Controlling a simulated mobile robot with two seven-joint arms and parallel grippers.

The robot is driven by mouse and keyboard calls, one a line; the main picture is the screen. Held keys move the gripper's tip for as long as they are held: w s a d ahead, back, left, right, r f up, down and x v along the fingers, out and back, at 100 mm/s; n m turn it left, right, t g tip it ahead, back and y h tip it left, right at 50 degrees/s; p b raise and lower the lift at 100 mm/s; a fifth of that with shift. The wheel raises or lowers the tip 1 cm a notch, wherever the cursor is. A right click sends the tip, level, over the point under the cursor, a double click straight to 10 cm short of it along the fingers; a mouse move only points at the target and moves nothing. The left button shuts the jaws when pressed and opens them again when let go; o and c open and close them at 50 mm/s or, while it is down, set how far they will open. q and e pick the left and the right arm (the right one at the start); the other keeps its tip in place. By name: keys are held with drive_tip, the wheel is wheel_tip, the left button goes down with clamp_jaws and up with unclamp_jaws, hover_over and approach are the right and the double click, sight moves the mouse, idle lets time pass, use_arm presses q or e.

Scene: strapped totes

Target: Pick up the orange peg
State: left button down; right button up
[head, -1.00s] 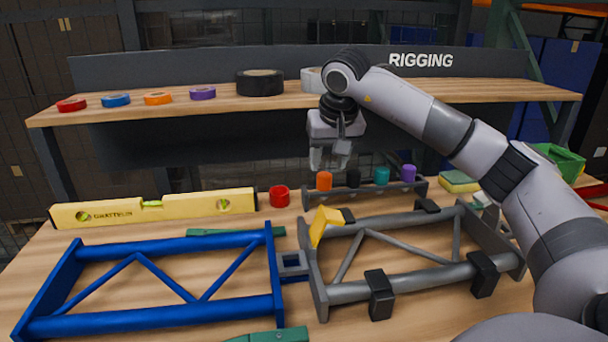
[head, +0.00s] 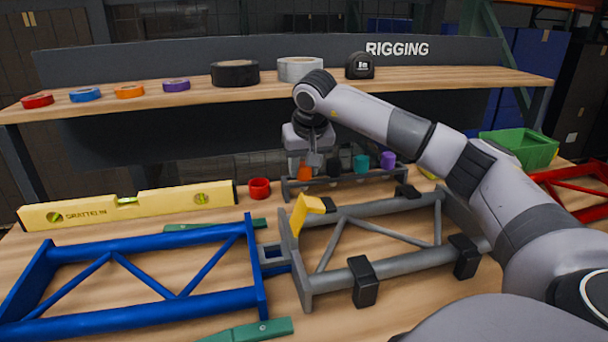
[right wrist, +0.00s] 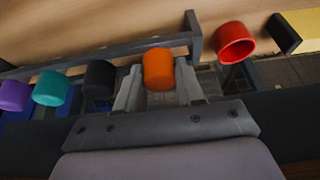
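The orange peg (head: 305,172) stands at the left end of a grey rack (head: 350,180), in a row with black, teal and purple pegs. My right gripper (head: 308,160) is lowered over the orange peg and partly covers it in the head view. In the right wrist view the orange peg (right wrist: 158,70) shows between the two fingers of my right gripper (right wrist: 158,85). The fingers are apart, with a small gap visible on each side of the peg. My left gripper is not in view.
The black peg (right wrist: 99,78) is close beside one finger. A red cup-like ring (head: 259,188) stands left of the rack. A grey frame (head: 385,270) with a yellow piece (head: 306,211) lies in front, beside a blue frame (head: 130,318). A shelf with tape rolls is behind.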

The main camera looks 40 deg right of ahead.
drive_tip(key=c, duration=0.5)
drive_tip(key=shift+r, duration=0.1)
wheel_tip(320, 180, up, 25)
drive_tip(key=p, duration=1.1)
drive_tip(key=shift+p, duration=0.4)
